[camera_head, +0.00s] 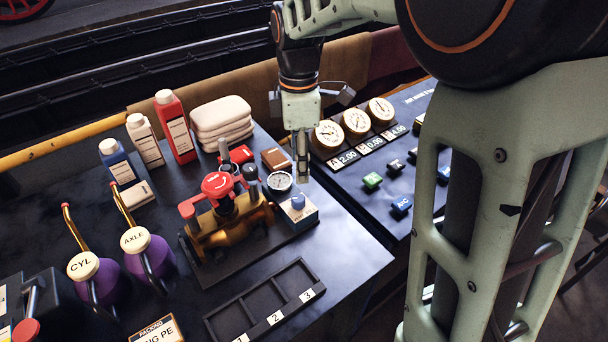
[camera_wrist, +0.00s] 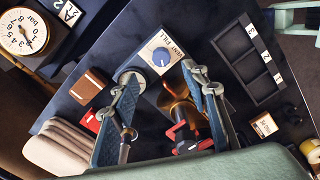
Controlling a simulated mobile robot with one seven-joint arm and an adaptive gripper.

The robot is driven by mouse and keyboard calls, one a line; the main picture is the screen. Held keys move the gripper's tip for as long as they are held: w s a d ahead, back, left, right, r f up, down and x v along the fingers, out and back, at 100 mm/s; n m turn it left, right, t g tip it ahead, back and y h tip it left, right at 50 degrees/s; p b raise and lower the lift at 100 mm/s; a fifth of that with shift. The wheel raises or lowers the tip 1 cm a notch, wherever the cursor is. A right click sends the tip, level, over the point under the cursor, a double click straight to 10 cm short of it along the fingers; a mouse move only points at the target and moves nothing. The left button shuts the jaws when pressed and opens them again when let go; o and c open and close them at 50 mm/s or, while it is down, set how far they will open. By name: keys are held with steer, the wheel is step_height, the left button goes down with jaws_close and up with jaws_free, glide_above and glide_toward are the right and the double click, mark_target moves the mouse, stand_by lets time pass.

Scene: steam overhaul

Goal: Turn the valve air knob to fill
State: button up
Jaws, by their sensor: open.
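The valve air knob (camera_head: 298,201) is a small blue round knob on top of a pale-faced box (camera_head: 300,216) beside the brass valve (camera_head: 230,225). In the wrist view the blue knob (camera_wrist: 162,57) sits on a white plate lettered VENT and FILL, partly readable. I cannot tell surely which word its mark points to. My gripper (camera_head: 303,176) points down just above and behind the knob in the head view. In the wrist view my gripper (camera_wrist: 160,73) is open and empty, its two fingers apart with the knob showing between and beyond their tips. The fingers look clear of it.
The valve's red handle (camera_head: 217,184) and a pressure gauge (camera_head: 280,182) stand close left of the knob. A numbered black tray (camera_head: 262,302) lies in front. Oil cans (camera_head: 150,255) stand left.

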mark_target(299, 198)
step_height(299, 198, down, 11)
steer(key=shift+a+r, duration=0.1)
steer(key=shift+a, duration=0.05)
stand_by(0.4)
jaws_close()
